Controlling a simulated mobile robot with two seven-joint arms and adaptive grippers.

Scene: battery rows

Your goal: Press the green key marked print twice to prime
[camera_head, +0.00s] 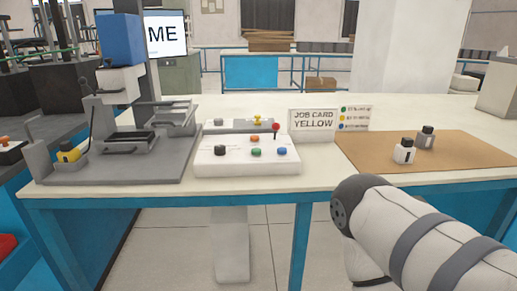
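A white control box (228,169) stands on the table, left of the middle. On its sloped top a green key (254,152) sits between a black knob (219,150) and a blue key (283,152). An orange key (255,138) is behind the green one, and a red-topped lever (276,130) stands at the back right. Any print marking is too small to read. A white link of my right arm reaches in at the lower right, well short of the box. Neither gripper is in view.
A grey press-like machine (125,145) with a blue block stands left of the box. Behind the box are a grey panel (240,126) and a "JOB CARD YELLOW" sign (313,122). Two small bottles (404,151) (425,138) stand on a brown mat (460,150). The table front between is clear.

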